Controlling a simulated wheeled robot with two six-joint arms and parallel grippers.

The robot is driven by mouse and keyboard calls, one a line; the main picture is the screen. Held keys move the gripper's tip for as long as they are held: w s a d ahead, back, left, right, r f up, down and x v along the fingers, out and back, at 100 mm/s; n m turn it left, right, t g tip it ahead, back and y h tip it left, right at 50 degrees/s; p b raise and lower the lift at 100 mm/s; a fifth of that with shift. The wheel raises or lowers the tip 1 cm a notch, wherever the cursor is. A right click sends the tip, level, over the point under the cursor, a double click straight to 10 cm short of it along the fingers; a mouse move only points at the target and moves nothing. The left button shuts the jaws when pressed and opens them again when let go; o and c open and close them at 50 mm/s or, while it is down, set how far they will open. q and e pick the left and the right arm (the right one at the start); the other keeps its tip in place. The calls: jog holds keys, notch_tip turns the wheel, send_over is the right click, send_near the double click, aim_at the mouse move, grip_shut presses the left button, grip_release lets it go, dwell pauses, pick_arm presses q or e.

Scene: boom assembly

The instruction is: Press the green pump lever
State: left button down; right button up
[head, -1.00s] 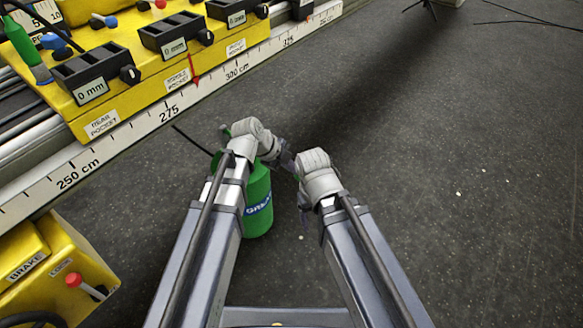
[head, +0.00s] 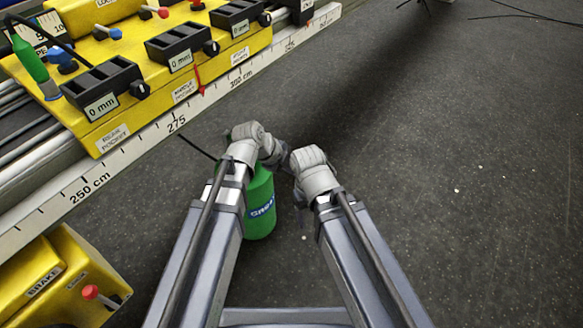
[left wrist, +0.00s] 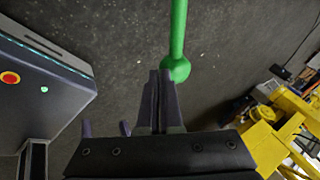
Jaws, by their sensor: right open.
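The green pump lever (left wrist: 178,35), a rod ending in a round ball, comes down from the top in the left wrist view. My left gripper (left wrist: 158,75) has its fingers together with nothing between them. Its tips are close beside the ball; I cannot tell whether they touch. In the head view a green grease container (head: 260,205) stands by my left wrist, partly hidden by my left arm. My left gripper's fingers are hidden there. My right gripper (head: 303,215) is open, low below its wrist and right of the container, mostly hidden.
A yellow panel (head: 120,125) with black pocket boxes and a centimetre scale (head: 150,150) runs along the upper left. A yellow brake box (head: 75,275) with a red-knobbed lever (head: 91,292) is at lower left. Open dark floor (head: 460,240) lies to the right.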

pick_arm(q)
jog(key=p+v, duration=0.8)
jog(key=v, duration=0.2)
jog(key=shift+r, duration=0.45)
pick_arm(e)
notch_tip(320, 180, up, 9)
jog(key=shift+a, duration=0.2)
pick_arm(q)
jog(key=shift+d, duration=0.15)
